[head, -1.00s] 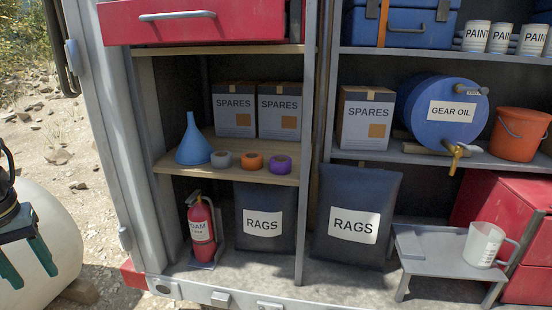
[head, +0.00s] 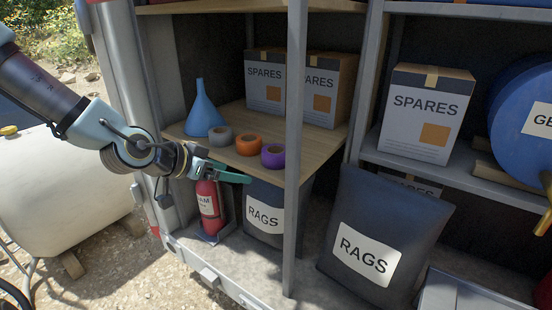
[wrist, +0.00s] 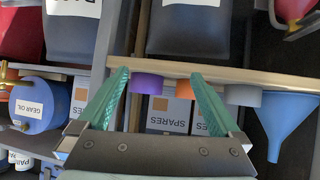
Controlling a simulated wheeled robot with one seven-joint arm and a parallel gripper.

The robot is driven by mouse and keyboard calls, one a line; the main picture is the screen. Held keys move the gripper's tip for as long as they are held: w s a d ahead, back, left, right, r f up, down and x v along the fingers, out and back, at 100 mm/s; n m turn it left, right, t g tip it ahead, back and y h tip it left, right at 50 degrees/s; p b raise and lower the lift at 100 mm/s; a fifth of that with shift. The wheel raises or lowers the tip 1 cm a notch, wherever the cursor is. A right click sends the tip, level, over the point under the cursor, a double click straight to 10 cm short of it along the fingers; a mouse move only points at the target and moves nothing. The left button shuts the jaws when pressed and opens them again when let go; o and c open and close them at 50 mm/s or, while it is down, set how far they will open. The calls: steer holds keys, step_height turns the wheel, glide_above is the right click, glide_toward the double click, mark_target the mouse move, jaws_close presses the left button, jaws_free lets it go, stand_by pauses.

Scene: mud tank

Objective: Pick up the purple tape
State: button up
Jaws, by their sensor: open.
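The purple tape (head: 273,156) lies flat near the front edge of the wooden shelf (head: 190,143), right of the orange tape (head: 248,145) and the grey tape (head: 221,136). It sits just left of a grey upright post. My gripper (head: 236,174) is open and empty in front of the shelf edge, to the left of the purple tape and apart from it. In the inverted wrist view the purple tape (wrist: 147,84) shows between the open fingers (wrist: 159,73), closer to the left one. The orange tape (wrist: 183,89) is partly hidden by the right finger.
The grey post (head: 296,130) stands right beside the purple tape. A blue funnel (head: 203,112) and spares boxes (head: 265,80) stand on the same shelf. Below are a red extinguisher (head: 209,207) and a rags bag (head: 264,215). A white tank (head: 65,185) is at left.

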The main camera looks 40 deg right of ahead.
mark_target(273, 151)
steer(key=d+r, duration=0.1)
steer(key=d, duration=0.1)
steer(key=s+d+r+h+b, duration=0.1)
steer(key=d, duration=0.2)
steer(key=d+r+m+h, duration=0.1)
steer(key=d, duration=0.2)
steer(key=shift+s+g, duration=0.15)
steer(key=shift+g, duration=0.15)
steer(key=p+x, duration=0.1)
steer(key=x, duration=0.4)
steer(key=shift+r, duration=0.2)
steer(key=shift+w+d+f, duration=0.25)
steer(key=shift+d+f, duration=0.05)
steer(key=shift+d, duration=0.15)
steer(key=shift+c, duration=0.4)
steer(key=c, duration=1.1)
